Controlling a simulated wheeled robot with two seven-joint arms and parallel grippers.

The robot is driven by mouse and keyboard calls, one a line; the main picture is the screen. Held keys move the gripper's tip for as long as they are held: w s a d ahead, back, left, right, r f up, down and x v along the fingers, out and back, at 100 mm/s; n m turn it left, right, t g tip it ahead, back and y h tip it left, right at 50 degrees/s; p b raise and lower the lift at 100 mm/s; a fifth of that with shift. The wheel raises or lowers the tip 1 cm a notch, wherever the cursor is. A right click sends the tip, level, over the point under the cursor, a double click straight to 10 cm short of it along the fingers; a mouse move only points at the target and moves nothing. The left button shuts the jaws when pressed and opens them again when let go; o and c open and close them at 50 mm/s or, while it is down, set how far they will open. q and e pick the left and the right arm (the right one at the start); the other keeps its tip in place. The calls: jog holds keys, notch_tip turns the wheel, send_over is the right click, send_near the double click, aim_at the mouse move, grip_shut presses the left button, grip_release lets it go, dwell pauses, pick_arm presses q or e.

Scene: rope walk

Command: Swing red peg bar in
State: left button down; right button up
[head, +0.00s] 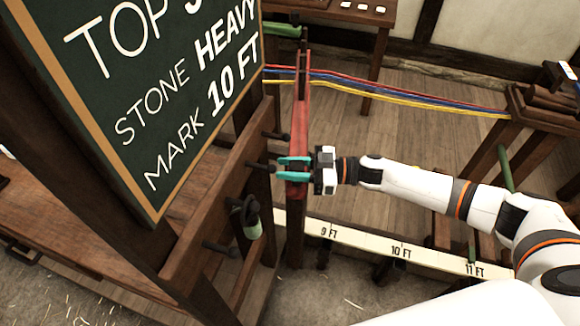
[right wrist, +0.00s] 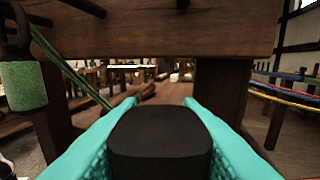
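The red peg bar (head: 303,110) runs away from me beside the chalkboard, with its near end at my right gripper (head: 293,168). The right gripper's teal fingers straddle that near end. In the right wrist view, a black block (right wrist: 160,142) fills the space between the fingers of the right gripper (right wrist: 160,108), with no gap visible on either side. It looks like a handle on the bar, but the join is hidden. Dark pegs (head: 260,168) stick out of the wooden frame just left of the fingertips. My left gripper is not in view.
The chalkboard (head: 150,100) and its wooden frame stand close on the left. Red, blue and yellow ropes (head: 400,92) stretch to a rack at right. A marked measuring board (head: 370,245) lies below my right arm. A green weight (head: 252,222) hangs on the frame.

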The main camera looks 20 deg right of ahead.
grip_shut()
jog(key=shift+a+r, duration=0.1)
jog(key=shift+a, duration=0.05)
jog(key=w+a+m+t+h+p, duration=0.1)
jog(key=t, duration=0.1)
jog(key=w+a+m+t+h+p, duration=0.1)
jog(key=m+t+p, duration=0.1)
jog(key=shift+a, duration=0.15)
jog(key=shift+s, duration=0.1)
jog(key=o, duration=0.9)
grip_release()
jog(key=shift+a, duration=0.1)
jog(key=shift+o, duration=0.2)
